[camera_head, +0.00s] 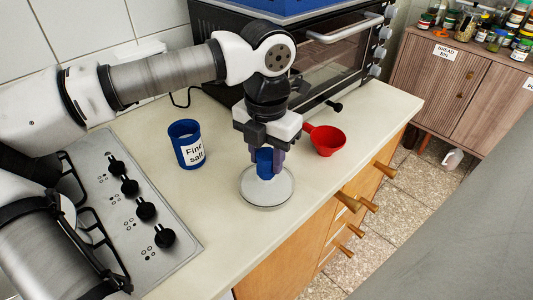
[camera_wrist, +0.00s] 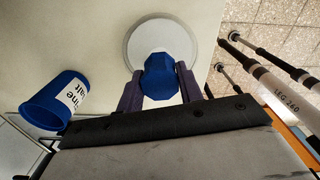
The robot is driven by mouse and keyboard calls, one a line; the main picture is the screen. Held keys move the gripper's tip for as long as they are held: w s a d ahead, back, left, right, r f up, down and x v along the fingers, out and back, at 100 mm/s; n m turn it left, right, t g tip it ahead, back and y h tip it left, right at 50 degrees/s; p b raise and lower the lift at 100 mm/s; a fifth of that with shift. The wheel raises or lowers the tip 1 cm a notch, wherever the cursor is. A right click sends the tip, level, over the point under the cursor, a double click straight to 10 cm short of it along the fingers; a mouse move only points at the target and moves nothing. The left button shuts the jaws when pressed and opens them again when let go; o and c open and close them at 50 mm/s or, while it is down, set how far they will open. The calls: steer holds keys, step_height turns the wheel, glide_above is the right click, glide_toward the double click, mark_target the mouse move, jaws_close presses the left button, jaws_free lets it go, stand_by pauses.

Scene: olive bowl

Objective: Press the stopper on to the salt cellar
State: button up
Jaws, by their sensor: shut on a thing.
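My gripper (camera_head: 267,160) points down over a round white dish (camera_head: 281,199) on the counter and is shut on a small blue faceted piece (camera_head: 265,168). In the wrist view my gripper (camera_wrist: 158,82) has one finger on each side of this blue piece (camera_wrist: 160,78), and the dish (camera_wrist: 134,43) shows behind it. I cannot tell whether the blue piece is the salt cellar, its stopper or both together. Whether its lower end touches the dish is also unclear. A blue tub labelled "Fine salt" (camera_head: 185,136) stands upright to the left, open at the top.
A red cup-like piece with a handle (camera_head: 328,141) lies just right of my gripper. A black oven (camera_head: 340,60) stands behind. A hob with black knobs (camera_head: 130,215) is at the left. The counter's front edge, with wooden drawer handles (camera_head: 348,201) below, is close to the dish.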

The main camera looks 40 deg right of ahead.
mark_target(266, 154)
steer(key=shift+f+b, duration=0.7)
steer(key=shift+f, duration=0.05)
stand_by(0.5)
steer(key=o, duration=1)
steer(key=shift+c, duration=0.2)
steer(key=o, duration=0.5)
steer(key=shift+o, duration=0.2)
steer(key=shift+r, duration=0.1)
steer(key=shift+r+p, duration=1.7)
steer(key=shift+r, duration=1.3)
